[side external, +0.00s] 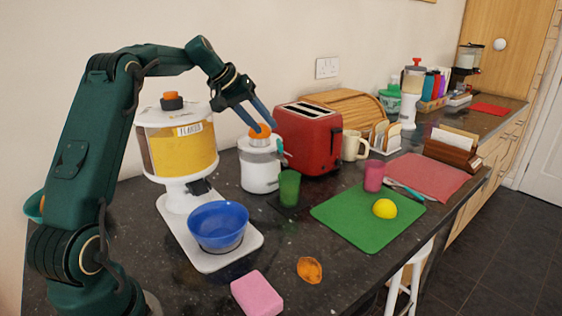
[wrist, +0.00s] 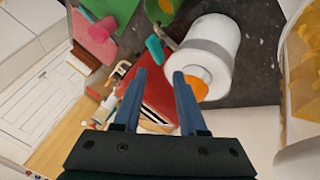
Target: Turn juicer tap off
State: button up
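The juicer (side external: 261,178) is a white cylinder with an orange piece (side external: 260,131) on top; it also shows in the wrist view (wrist: 219,42). Its tap has a teal lever (side external: 280,146) on the side, which shows beyond my fingertips in the wrist view (wrist: 155,48). A green cup (side external: 289,187) stands below the tap. My gripper (side external: 262,127) is above the juicer, its blue fingers pointing down near the orange piece. In the wrist view my gripper (wrist: 159,74) is open with nothing held between the fingers. Whether a finger touches the orange piece cannot be told.
A red toaster (side external: 308,138) stands close behind the juicer. A yellow-filled dispenser (side external: 180,150) stands to the left, with a blue bowl (side external: 218,224) in front. A green mat (side external: 345,221) with a lemon (side external: 384,208) lies to the right.

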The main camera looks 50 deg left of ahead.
jog(key=shift+r, duration=2.5)
jog(key=w+d+r+n+t+y, duration=0.15)
jog(key=w+d+t+y, duration=0.35)
jog(key=w, duration=0.9)
jog(key=n+g+y, duration=0.3)
jog(key=g+y, duration=0.1)
jog(key=y, duration=0.7)
send_over(281, 149)
jog(key=d, duration=0.3)
jog(key=f, duration=0.2)
jog(key=shift+y, duration=0.4)
jog(key=f, duration=0.3)
jog(key=s+f, duration=0.1)
jog(key=f, duration=0.6)
jog(key=shift+s+a+f, duration=0.15)
jog(key=shift+a+f, duration=0.2)
jog(key=shift+f, duration=0.1)
jog(key=shift+w+a+n, duration=0.2)
jog(key=shift+a+n, duration=0.05)
jog(key=shift+a, duration=0.05)
jog(key=shift+x, duration=2.15)
